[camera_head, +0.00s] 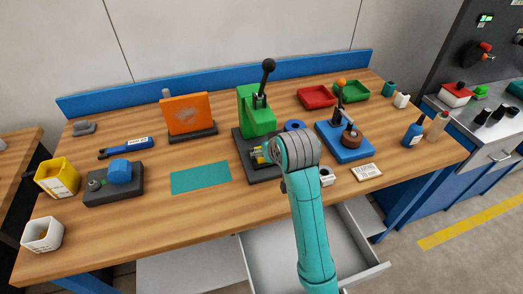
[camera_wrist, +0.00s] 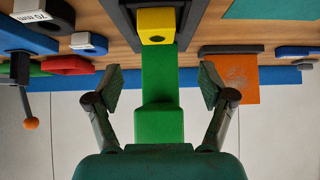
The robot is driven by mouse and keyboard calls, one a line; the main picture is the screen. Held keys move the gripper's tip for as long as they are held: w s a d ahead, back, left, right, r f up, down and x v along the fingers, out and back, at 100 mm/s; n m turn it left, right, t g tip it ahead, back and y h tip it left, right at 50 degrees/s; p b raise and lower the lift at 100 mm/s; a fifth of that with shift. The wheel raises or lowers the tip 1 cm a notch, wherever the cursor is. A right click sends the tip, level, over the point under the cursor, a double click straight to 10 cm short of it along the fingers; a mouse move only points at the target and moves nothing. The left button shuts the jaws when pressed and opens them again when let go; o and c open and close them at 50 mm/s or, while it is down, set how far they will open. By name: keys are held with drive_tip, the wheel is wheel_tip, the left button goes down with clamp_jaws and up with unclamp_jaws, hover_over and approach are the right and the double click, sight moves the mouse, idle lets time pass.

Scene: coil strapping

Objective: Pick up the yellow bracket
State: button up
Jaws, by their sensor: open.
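The yellow bracket (camera_wrist: 156,25) shows at the top centre of the wrist view as a block with a dark round hole. It sits at the dark base of the green press (camera_wrist: 160,100). In the head view the green press (camera_head: 257,115) stands mid-table, and the bracket is mostly hidden by my arm. My gripper (camera_wrist: 160,72) is open and empty, with its two fingers wide apart. In the wrist view the bracket appears between the finger lines but beyond the fingertips, not touched by them.
The press's black-knobbed lever (camera_head: 268,66) rises above it. A blue fixture (camera_head: 346,147) stands to the right, and an orange panel (camera_head: 187,114) to the left. A teal mat (camera_head: 201,178) lies bare at front left. An open drawer (camera_head: 270,262) is below the table's front edge.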

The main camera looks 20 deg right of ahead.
drive_tip(key=x, duration=0.3)
drive_tip(key=shift+f, duration=0.1)
drive_tip(key=shift+s+d+f+x, duration=0.1)
drive_tip(key=shift+x, duration=1.25)
drive_tip(key=shift+s+d+f+x, duration=0.1)
drive_tip(key=shift+f+x, duration=0.05)
drive_tip(key=shift+x, duration=1.2)
drive_tip(key=c, duration=1.5)
drive_tip(key=shift+s+r, duration=0.15)
